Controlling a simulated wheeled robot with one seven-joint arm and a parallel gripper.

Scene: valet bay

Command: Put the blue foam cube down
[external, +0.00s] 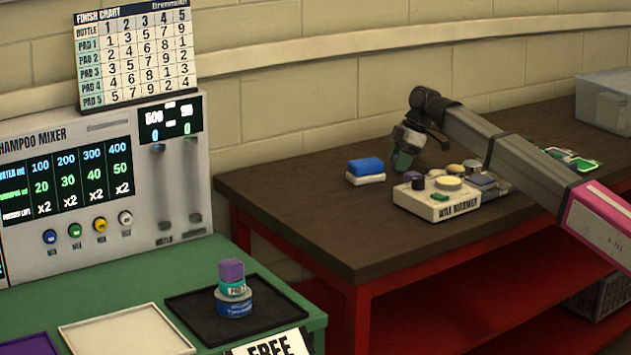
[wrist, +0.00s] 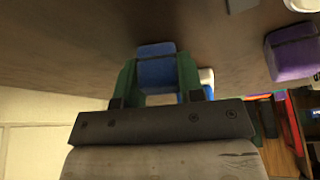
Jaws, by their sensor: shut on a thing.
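My gripper (wrist: 157,78) has green fingers and is shut on the blue foam cube (wrist: 156,66), which shows between the fingertips in the wrist view. In the external view my gripper (external: 403,160) points down over the dark brown table (external: 300,212), between a blue block on a white block and the wax warmer. The cube is mostly hidden there by the fingers. I cannot tell whether its underside touches the tabletop.
A blue block (external: 366,165) lies on a white block (external: 365,179) left of my gripper. The wax warmer (external: 437,208), with coloured pieces on it, stands close on the right. A purple piece (wrist: 292,52) shows in the wrist view. The table's front left is bare.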

